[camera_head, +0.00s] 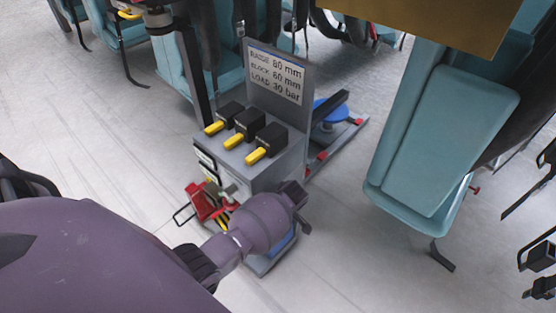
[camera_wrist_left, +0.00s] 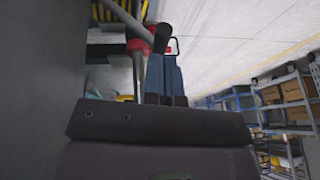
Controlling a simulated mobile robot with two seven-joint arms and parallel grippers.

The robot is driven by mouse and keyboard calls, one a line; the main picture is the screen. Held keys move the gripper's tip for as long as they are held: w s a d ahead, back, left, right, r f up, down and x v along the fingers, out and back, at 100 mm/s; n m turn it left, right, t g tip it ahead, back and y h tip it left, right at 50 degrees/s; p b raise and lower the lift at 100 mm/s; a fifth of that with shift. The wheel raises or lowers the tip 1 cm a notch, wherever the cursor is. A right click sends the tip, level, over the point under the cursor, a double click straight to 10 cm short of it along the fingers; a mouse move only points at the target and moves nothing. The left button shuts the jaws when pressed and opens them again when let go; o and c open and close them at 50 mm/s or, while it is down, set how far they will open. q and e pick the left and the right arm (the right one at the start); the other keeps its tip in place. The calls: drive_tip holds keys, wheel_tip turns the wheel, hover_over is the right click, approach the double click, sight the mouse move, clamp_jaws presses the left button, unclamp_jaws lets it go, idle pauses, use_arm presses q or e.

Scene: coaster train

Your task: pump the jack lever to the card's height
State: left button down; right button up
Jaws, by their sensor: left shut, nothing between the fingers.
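The card (camera_head: 276,72) on the cart's grey back panel reads "RAISE 80 mm, BLOCK 60 mm, LOAD 30 bar". A red part (camera_head: 199,202), seemingly of the jack, shows low at the cart's front beside yellow-black stripes. My left arm covers part of that area, and its fingers are hidden in the head view. In the left wrist view, my left gripper (camera_wrist_left: 165,60) is shut and empty. A metal rod with a red collar (camera_wrist_left: 139,46) and a black end piece (camera_wrist_left: 163,38), perhaps the lever, is close to the fingertips; contact is unclear. My right gripper is not in view.
The grey cart (camera_head: 275,165) carries several black blocks with yellow handles (camera_head: 235,142) on top. A teal seat (camera_head: 440,145) hangs to the right. More teal seats stand behind. Shelves with boxes (camera_wrist_left: 275,95) show in the left wrist view. Floor left of the cart is clear.

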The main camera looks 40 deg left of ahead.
use_arm(q)
drive_tip(key=shift+b+x, duration=0.8)
drive_tip(key=shift+x, duration=1.85)
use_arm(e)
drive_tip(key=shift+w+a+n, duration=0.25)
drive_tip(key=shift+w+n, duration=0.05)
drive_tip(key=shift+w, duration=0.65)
use_arm(q)
drive_tip(key=shift+s, duration=0.1)
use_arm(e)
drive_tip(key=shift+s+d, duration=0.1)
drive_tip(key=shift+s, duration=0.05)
